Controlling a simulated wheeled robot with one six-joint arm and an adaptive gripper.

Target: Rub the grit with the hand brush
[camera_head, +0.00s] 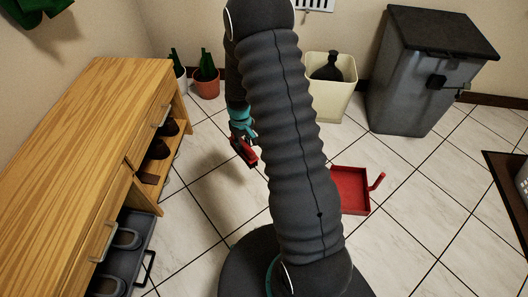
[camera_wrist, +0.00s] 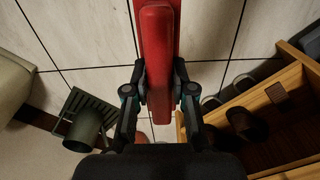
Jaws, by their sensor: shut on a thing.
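The hand brush (camera_head: 245,153) is red and hangs above the tiled floor, in the jaws of my gripper (camera_head: 241,126) in the head view. In the wrist view my gripper (camera_wrist: 160,93) is shut on the long red body of the brush (camera_wrist: 157,45), with a finger on each side. The bristles cannot be made out. I see no grit in either view; my arm covers part of the floor in the head view. A red dustpan (camera_head: 350,190) with a handle lies on the floor to the right of my arm.
A wooden shoe cabinet (camera_head: 85,130) stands at left, with shoes (camera_head: 158,148) on its shelves. Potted plants (camera_head: 206,82), a cream bin (camera_head: 331,101) and a grey lidded bin (camera_head: 427,88) stand at the back. Open tiles lie between cabinet and arm.

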